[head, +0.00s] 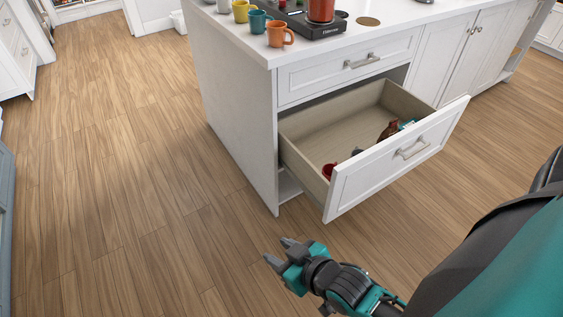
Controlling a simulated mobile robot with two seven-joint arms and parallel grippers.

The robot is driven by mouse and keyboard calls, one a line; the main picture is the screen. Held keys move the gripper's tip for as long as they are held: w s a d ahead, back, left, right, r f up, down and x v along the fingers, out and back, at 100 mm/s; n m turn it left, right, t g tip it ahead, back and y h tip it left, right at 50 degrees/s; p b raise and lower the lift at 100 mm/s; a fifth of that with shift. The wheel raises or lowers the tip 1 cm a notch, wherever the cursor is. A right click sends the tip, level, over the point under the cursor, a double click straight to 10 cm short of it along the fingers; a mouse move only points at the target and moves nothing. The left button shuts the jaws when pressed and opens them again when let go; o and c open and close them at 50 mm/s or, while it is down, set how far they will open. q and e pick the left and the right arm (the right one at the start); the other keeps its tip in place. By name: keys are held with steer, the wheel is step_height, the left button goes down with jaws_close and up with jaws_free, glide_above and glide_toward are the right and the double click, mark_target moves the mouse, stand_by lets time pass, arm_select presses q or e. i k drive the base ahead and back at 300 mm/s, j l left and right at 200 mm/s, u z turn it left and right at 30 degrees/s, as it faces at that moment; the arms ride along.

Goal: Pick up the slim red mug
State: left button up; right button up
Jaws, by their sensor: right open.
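A small red mug (328,170) is inside the open drawer (335,125), near its front left corner. The drawer front hides part of it, so I cannot tell how slim it is. My right gripper (278,251) is open and empty, over the floor in front of the cabinet. It is below and left of the drawer front in the picture, apart from the mug. My left gripper is not in view.
The drawer also holds a brown item (388,131) and a few partly hidden things. On the white counter (262,50) stand an orange mug (280,34), a teal mug (256,21), a yellow mug (241,11) and a red pot (321,10) on a black stove. The wooden floor (130,170) at left is clear.

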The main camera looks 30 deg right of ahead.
mark_target(327, 169)
steer(key=u, duration=1.55)
steer(key=k+l+u, duration=0.15)
steer(key=u, duration=0.3)
steer(key=k+l+u, duration=0.2)
steer(key=u, duration=0.25)
steer(key=k+l, duration=0.35)
steer(key=k, duration=0.2)
steer(key=k+l, duration=0.35)
steer(key=k, duration=0.2)
steer(key=k+l, duration=0.35)
steer(key=k, duration=0.2)
steer(key=k+l, duration=0.35)
steer(key=k, duration=0.2)
steer(key=k+l, duration=0.35)
steer(key=k, duration=0.2)
steer(key=k+l, duration=0.3)
steer(key=k, duration=0.25)
steer(key=i+j, duration=0.1)
steer(key=i, duration=0.25)
steer(key=i+j, duration=0.15)
steer(key=i, duration=0.15)
